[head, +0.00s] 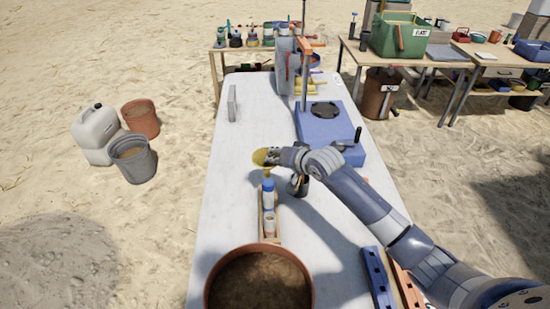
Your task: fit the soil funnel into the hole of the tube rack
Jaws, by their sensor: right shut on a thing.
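The soil funnel (261,157) is a yellow cone in the middle of the white table. My right gripper (272,156) is shut on it, with the arm coming in from the lower right. The funnel is over the far end of the wooden tube rack (262,238). A blue-capped tube (268,192) and a second pale tube (269,222) stand in the rack. The funnel's narrow end points down near the blue cap; I cannot tell whether it touches the rack or sits in a hole. My left gripper is not in view.
A large pot of soil (259,280) stands at the near table edge. A blue box (325,125) with a dark round top lies beyond my right arm. Blue and orange racks (378,278) lie at the near right. The table's left side is mostly clear.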

